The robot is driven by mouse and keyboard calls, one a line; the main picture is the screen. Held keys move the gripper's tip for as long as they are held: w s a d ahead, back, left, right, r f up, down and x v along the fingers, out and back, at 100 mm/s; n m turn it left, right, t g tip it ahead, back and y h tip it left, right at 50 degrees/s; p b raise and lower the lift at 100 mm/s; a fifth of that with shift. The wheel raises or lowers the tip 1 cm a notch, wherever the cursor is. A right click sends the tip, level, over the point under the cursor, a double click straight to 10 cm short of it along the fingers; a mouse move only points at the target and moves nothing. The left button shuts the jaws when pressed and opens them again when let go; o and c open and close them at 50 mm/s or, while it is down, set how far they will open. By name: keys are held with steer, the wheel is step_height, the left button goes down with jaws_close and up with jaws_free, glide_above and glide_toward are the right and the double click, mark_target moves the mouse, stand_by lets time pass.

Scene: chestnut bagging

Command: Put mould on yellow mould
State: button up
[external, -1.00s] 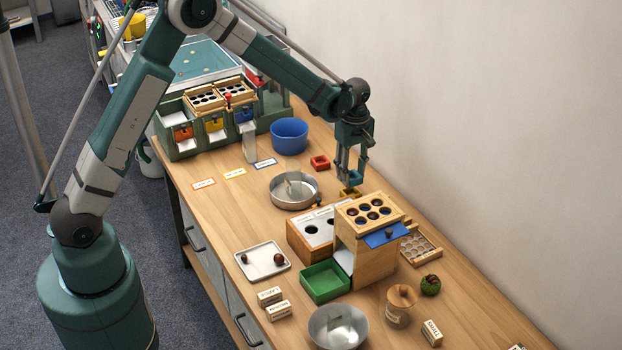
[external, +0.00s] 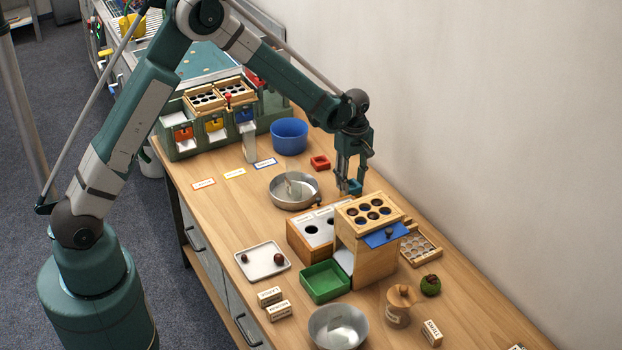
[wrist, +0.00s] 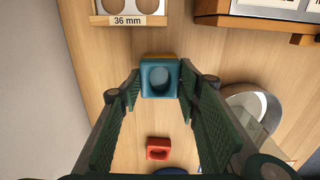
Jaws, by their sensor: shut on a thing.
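My gripper (wrist: 160,88) is shut on a small square blue mould (wrist: 160,76) with a round hollow. A thin strip of the yellow mould (wrist: 159,55) shows past the far edge of the blue one in the wrist view. The blue mould hides most of it, and the two look nearly lined up. I cannot tell whether they touch. A red mould (wrist: 158,148) lies apart on the table; it also shows in the external view (external: 320,162).
The tall wooden box with holes (external: 365,250) stands close in front of my gripper. A metal pan (external: 275,198) is to the left, and a blue bowl (external: 289,136) is behind. A wooden tray marked 36 mm (wrist: 128,20) lies near the wall side.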

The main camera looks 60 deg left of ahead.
mark_target(351, 184)
steer(key=shift+f, duration=0.1)
steer(key=o, duration=0.9)
step_height(351, 184, up, 12)
steer(key=p, duration=0.1)
steer(key=shift+p, duration=0.4)
stand_by(0.3)
steer(key=shift+r, duration=0.25)
